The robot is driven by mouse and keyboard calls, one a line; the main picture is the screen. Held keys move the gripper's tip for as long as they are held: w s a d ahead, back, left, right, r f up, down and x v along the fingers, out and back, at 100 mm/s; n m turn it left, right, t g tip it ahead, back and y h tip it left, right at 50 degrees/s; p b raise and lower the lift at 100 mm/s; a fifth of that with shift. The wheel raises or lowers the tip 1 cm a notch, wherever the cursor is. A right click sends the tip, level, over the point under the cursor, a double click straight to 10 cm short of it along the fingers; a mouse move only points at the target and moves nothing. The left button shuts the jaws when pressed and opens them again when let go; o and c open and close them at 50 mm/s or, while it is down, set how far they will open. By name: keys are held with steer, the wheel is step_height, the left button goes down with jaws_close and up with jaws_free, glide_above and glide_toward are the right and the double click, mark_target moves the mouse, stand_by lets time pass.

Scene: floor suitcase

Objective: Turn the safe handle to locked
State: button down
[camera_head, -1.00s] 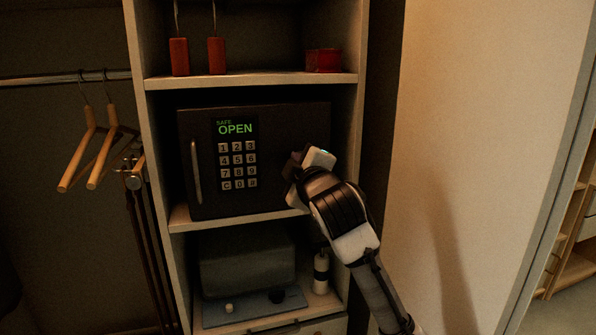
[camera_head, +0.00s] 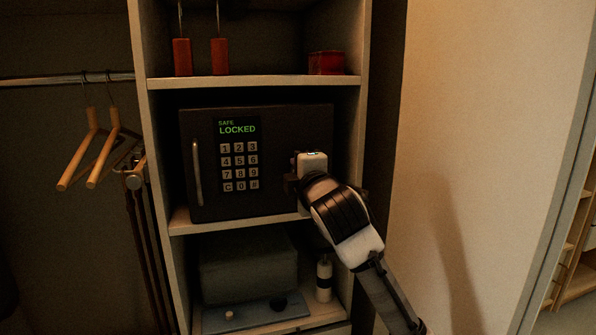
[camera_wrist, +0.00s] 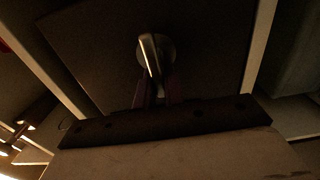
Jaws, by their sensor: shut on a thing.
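The dark safe (camera_head: 290,125) stands on a shelf of the wardrobe, its door closed flush as far as I can see. Its display (camera_head: 237,128) reads "SAFE LOCKED" in green above the keypad (camera_head: 239,166). In the wrist view the safe handle (camera_wrist: 151,55) is a pale metal lever on a round base on the safe's dark front. My gripper (camera_wrist: 157,92) is shut on the lower end of this lever. In the head view my gripper (camera_head: 297,183) is at the right part of the safe's front and hides the handle.
A vertical bar (camera_head: 197,172) is on the safe's left side. Shelf boards (camera_head: 255,82) run above and below the safe. Wooden hangers (camera_head: 118,145) hang at left. A small bottle (camera_head: 324,280) and a grey box (camera_head: 250,268) sit on the lower shelf. A pale wall (camera_head: 480,130) is at right.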

steer(key=c, duration=1.5)
jaws_free()
steer(key=shift+s, duration=0.1)
steer(key=b+v, duration=0.2)
steer(key=v, duration=1.1)
steer(key=shift+s+d, duration=0.1)
steer(key=shift+s, duration=0.2)
